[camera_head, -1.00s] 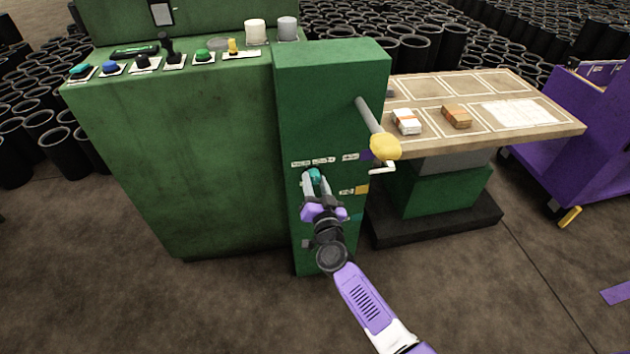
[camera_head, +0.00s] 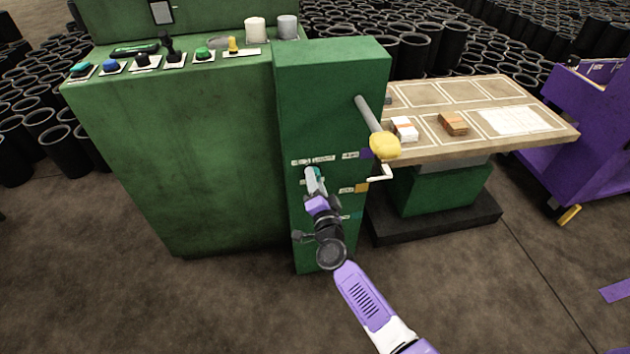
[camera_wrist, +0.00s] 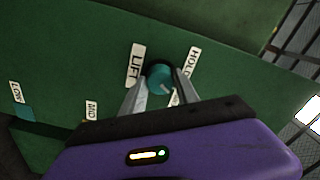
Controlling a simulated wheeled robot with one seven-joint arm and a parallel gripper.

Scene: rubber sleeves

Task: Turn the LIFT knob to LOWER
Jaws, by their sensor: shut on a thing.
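The teal knob (camera_wrist: 159,79) is on the front of the green post, with LIFT (camera_wrist: 136,66) and HOLD (camera_wrist: 191,61) labels around it. A third label (camera_wrist: 174,99) is mostly hidden by a finger. My gripper (camera_wrist: 160,88) is shut on the knob, one finger on each side. In the head view my gripper (camera_head: 314,172) reaches the post front from below, its fingers seen nearly edge-on. The knob (camera_head: 318,172) is mostly hidden there, and its pointer direction cannot be told.
A yellow-ended lever (camera_head: 385,146) and a white crank stick out at the post's right side. A table (camera_head: 545,145) with two small stacks stands to the right. LOW (camera_wrist: 17,92) and MID (camera_wrist: 91,110) labels lie left of the gripper. A button console (camera_head: 170,150) stands left.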

